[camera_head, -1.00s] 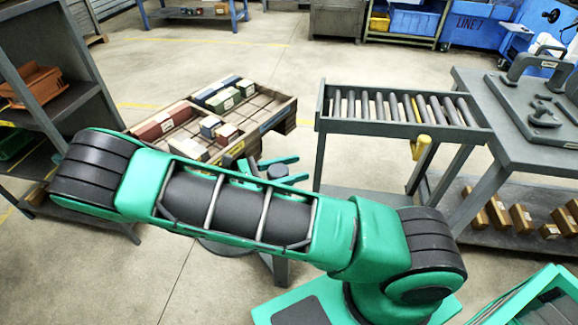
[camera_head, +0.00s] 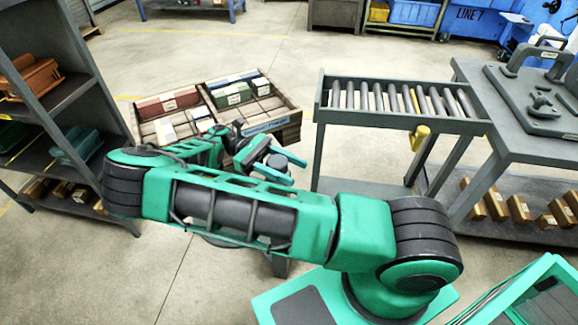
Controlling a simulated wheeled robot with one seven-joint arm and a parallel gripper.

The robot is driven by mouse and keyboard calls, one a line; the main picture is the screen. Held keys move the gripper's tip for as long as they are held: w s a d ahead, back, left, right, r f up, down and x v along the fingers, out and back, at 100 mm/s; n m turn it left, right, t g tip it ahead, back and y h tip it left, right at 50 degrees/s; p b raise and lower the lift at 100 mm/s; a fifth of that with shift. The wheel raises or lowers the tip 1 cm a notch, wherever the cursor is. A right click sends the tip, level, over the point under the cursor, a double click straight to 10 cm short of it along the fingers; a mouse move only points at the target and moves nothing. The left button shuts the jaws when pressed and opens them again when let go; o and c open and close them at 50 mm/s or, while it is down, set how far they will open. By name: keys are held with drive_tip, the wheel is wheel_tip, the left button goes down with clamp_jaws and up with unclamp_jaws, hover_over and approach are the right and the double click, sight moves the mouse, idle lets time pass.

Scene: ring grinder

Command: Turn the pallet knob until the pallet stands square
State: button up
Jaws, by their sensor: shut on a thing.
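The wooden pallet (camera_head: 291,121) carries several red, green, white and blue-grey boxes and stands left of the roller table. Its near edge slants up to the right, so it sits at an angle to the roller table's edge. The knob (camera_head: 277,161) is a dark round piece in front of the pallet's near side. My gripper (camera_head: 291,170) is shut on the knob, with one teal finger on its far side and one on its near side. My upper arm crosses in front and hides the knob's mount and much of the pallet's support.
The roller table (camera_head: 395,117) with a yellow handle (camera_head: 419,137) stands close to the pallet's right. A dark shelf rack (camera_head: 73,100) stands close on the left. A grey workbench (camera_head: 500,115) is at right. Open floor lies behind the pallet.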

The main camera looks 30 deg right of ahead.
drive_tip(key=shift+s+a+m+g+y, duration=0.15)
drive_tip(key=shift+m+g+y, duration=0.45)
drive_tip(key=shift+y, duration=0.3)
drive_tip(key=shift+s+a+m+g+y, duration=0.15)
drive_tip(key=shift+m+g+y, duration=0.25)
drive_tip(key=shift+m+y, duration=0.4)
drive_tip(key=shift+a+y, duration=0.1)
drive_tip(key=shift+y, duration=0.3)
drive_tip(key=o, duration=1.1)
drive_tip(key=shift+c, duration=0.2)
